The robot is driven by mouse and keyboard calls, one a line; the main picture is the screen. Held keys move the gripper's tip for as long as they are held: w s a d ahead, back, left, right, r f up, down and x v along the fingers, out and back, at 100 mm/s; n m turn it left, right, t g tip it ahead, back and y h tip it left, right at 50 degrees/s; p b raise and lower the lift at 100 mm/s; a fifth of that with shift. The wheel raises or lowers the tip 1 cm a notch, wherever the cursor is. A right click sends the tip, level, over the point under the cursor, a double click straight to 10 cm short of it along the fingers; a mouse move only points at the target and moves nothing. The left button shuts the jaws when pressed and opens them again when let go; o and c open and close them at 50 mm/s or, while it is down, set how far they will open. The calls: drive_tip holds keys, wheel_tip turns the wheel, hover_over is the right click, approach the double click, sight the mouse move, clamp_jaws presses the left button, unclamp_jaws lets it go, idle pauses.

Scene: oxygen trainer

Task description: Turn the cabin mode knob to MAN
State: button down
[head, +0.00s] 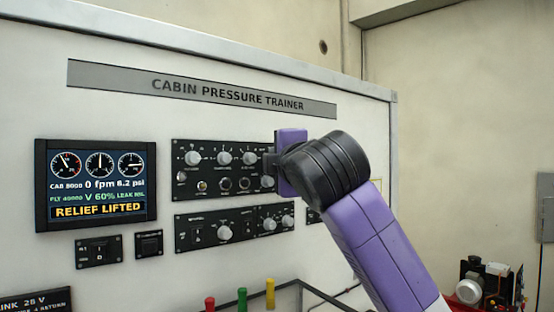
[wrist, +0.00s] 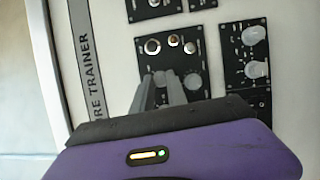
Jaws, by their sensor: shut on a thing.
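My gripper (head: 269,160) is at the right end of the upper black control panel (head: 210,171) in the head view. In the wrist view its two grey fingers (wrist: 162,92) reach to the panel and are close together on a grey knob (wrist: 160,76). The fingers mostly cover this knob, and in the head view my gripper hides it. Its label and pointer cannot be read, so I cannot tell its setting or confirm by lettering that it is the cabin mode knob. Another grey knob (wrist: 193,82) sits beside the fingers, just below the gripper in the head view (head: 267,181).
A lower panel (head: 207,232) with knobs lies under the upper one. A display (head: 97,184) at left reads RELIEF LIFTED. Small switch boxes (head: 99,251) sit below it. Red, green and yellow handles (head: 242,298) stand in front.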

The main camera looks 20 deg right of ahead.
drive_tip(key=shift+r+m+g, duration=0.15)
drive_tip(key=shift+m+g, duration=0.55)
drive_tip(key=shift+m, duration=1)
drive_tip(key=c, duration=1.3)
unclamp_jaws()
drive_tip(key=s+b, duration=0.1)
drive_tip(key=s, duration=0.1)
drive_tip(key=s+b, duration=0.1)
drive_tip(key=s, duration=0.2)
drive_tip(key=s+b, duration=0.1)
drive_tip(key=s, duration=0.1)
drive_tip(key=shift+s+a+r, duration=0.2)
drive_tip(key=shift+s+r, duration=0.1)
drive_tip(key=shift+s, duration=0.05)
